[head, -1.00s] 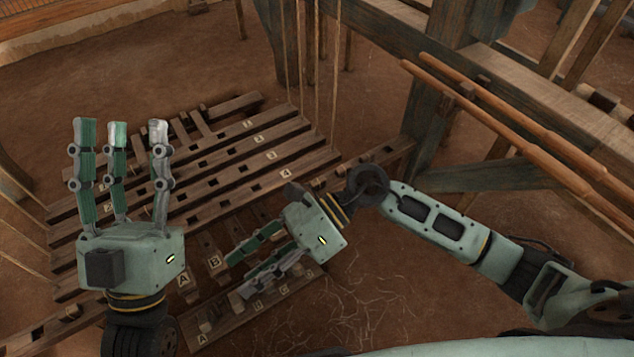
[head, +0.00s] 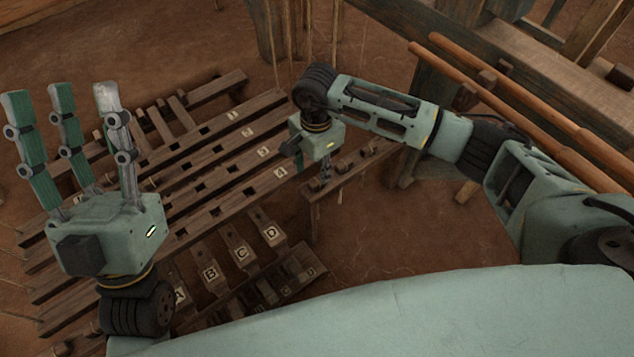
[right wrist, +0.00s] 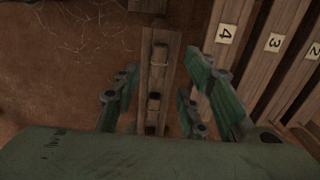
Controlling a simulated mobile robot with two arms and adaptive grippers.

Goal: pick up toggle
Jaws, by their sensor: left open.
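Several small wooden blocks, which look like toggles (right wrist: 154,101), stand in a row on a narrow wooden rail (right wrist: 143,75). In the head view the toggles (head: 344,166) and the rail (head: 322,192) lie at the right end of the slatted frame. My right gripper (right wrist: 162,75) is open above the rail, its fingers spread to either side, with nothing held. In the head view my right gripper (head: 313,172) points down at the rail's left end, and its fingers hide part of it. My left gripper (head: 60,95) is open and empty, fingers up, at the left.
Numbered slats (head: 215,180) fill the middle left. Lettered treadles (head: 240,252) A to D lie below them. Orange-brown poles (head: 520,110) and heavy timber stand at the right. Hanging cords (head: 290,40) are near my right arm. Bare earth (head: 390,230) is clear at lower right.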

